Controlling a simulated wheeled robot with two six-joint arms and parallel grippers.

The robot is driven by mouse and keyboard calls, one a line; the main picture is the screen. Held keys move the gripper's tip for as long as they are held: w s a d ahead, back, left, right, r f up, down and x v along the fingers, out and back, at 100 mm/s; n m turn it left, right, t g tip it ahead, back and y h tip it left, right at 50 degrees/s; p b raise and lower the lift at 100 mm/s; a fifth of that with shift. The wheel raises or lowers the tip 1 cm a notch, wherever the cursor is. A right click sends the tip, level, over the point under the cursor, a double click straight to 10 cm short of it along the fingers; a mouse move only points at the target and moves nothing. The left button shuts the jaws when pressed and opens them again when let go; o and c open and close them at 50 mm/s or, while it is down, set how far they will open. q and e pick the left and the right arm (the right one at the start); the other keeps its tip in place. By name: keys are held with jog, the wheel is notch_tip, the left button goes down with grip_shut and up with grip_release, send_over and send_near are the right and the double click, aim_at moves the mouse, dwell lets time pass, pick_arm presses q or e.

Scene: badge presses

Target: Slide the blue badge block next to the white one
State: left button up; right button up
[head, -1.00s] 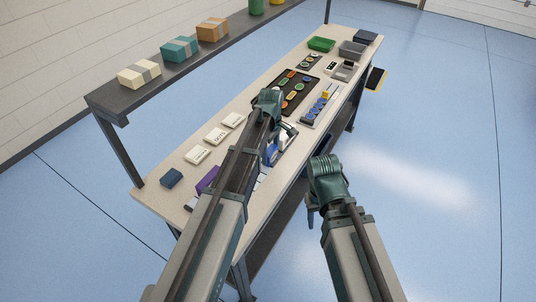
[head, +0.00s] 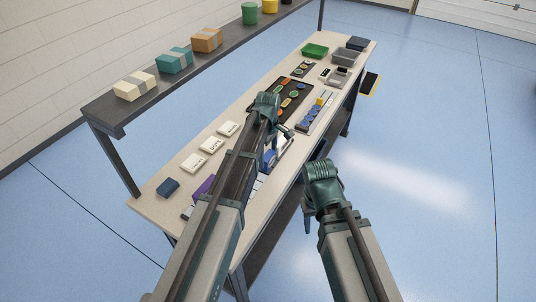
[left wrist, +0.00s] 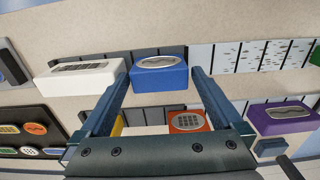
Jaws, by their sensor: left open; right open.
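In the left wrist view the blue badge block (left wrist: 159,77), with a silver oval on top, lies at the upper middle. The white badge block (left wrist: 82,78), with a dark grid on top, lies just left of it, with a very narrow gap or contact; I cannot tell which. My left gripper (left wrist: 160,74) is open, its two fingers on either side of the blue block; I cannot tell whether they touch it. In the head view my left arm hides much of that spot. My right gripper (head: 308,210) is open and empty, off the table's front edge.
A purple block (left wrist: 283,118) lies to the right and an orange block (left wrist: 188,121) nearer. A black tray of round badges (left wrist: 28,137) lies left. White labelled boxes (head: 211,146) line the table's back. A raised shelf (head: 170,75) stands behind.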

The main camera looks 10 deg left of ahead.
aim_at(268, 155)
pick_arm(q)
notch_tip(268, 155, up, 12)
jog(key=p, duration=1.1)
jog(key=shift+r+p, duration=0.2)
jog(key=shift+p, duration=0.1)
jog(key=shift+s, duration=0.1)
jog(key=s+a+m, duration=0.2)
jog(key=s+m, duration=0.5)
jog(key=s, duration=0.3)
jog(key=s+a+m, duration=0.2)
jog(key=s+m, duration=0.5)
jog(key=s, duration=0.3)
jog(key=s+d+f+m+y+b, duration=0.1)
jog(key=s+d+f+m+b, duration=0.2)
jog(key=d, duration=0.7)
notch_tip(268, 155, down, 2)
jog(key=shift+s+d+f+m+b, duration=0.15)
jog(key=shift+s+m+b, duration=0.25)
jog(key=shift+s+b, duration=0.8)
